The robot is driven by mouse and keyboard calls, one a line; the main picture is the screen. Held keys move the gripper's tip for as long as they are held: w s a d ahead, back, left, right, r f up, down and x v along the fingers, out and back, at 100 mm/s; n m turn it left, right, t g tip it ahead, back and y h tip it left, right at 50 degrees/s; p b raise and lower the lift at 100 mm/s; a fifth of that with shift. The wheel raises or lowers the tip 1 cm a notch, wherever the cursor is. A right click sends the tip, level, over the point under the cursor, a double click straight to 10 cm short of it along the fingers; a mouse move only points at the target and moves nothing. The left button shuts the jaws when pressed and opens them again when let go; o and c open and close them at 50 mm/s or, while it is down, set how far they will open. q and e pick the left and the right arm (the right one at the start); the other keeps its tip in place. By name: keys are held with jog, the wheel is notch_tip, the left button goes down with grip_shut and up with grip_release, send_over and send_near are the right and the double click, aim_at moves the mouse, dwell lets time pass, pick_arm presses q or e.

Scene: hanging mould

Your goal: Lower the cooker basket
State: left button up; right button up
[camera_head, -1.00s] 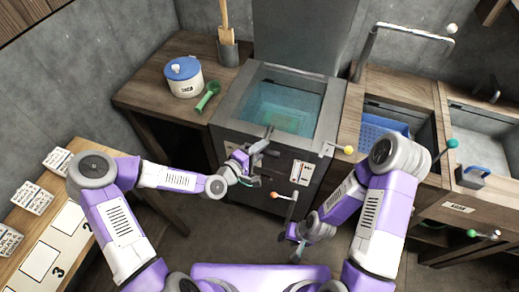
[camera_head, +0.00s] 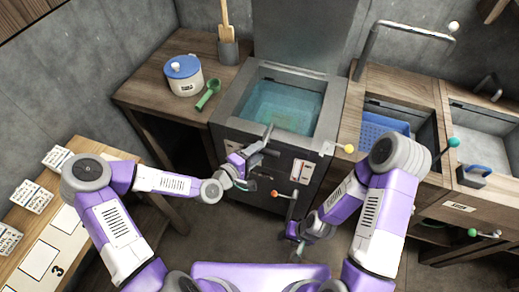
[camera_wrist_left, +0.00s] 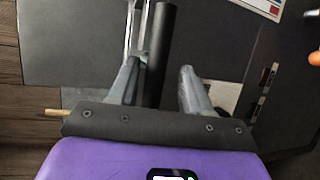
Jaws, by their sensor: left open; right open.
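The cooker (camera_head: 234,112) is a dark metal vat in the middle of the head view, filled with teal liquid (camera_head: 285,103). A faint pale shape shows under the liquid; I cannot make out the basket clearly. My left gripper (camera_head: 268,142) is at the cooker's front rim. In the left wrist view the left gripper (camera_wrist_left: 160,85) is open, with a dark round bar (camera_wrist_left: 160,45) between its spread fingers; I cannot tell whether they touch it. My right gripper (camera_head: 296,252) is low in front of the cooker, open and away from it.
An orange-knobbed lever (camera_head: 275,193) sticks out of the cooker's front. A yellow-knobbed lever (camera_head: 348,148) is at its right. A sink with a blue basket (camera_head: 378,132) is at the right.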

pick_arm(q)
jog(key=p+v, duration=0.1)
jog(key=v, duration=0.4)
jog(key=shift+s+a, duration=0.25)
jog(key=shift+s, duration=0.05)
jog(key=s+a+f+m+g+y+p, duration=0.3)
jog(key=s+f+m+g+y, duration=0.3)
jog(key=s+f+g, duration=0.5)
jog(key=s+a+f+m, duration=0.1)
jog(key=s+f+m, duration=0.1)
jog(key=s+f, duration=0.4)
jog(key=shift+s+f+g, duration=0.2)
jog(key=shift+f+g, duration=0.1)
jog(key=shift+d, duration=0.1)
jog(key=shift+c, duration=0.5)
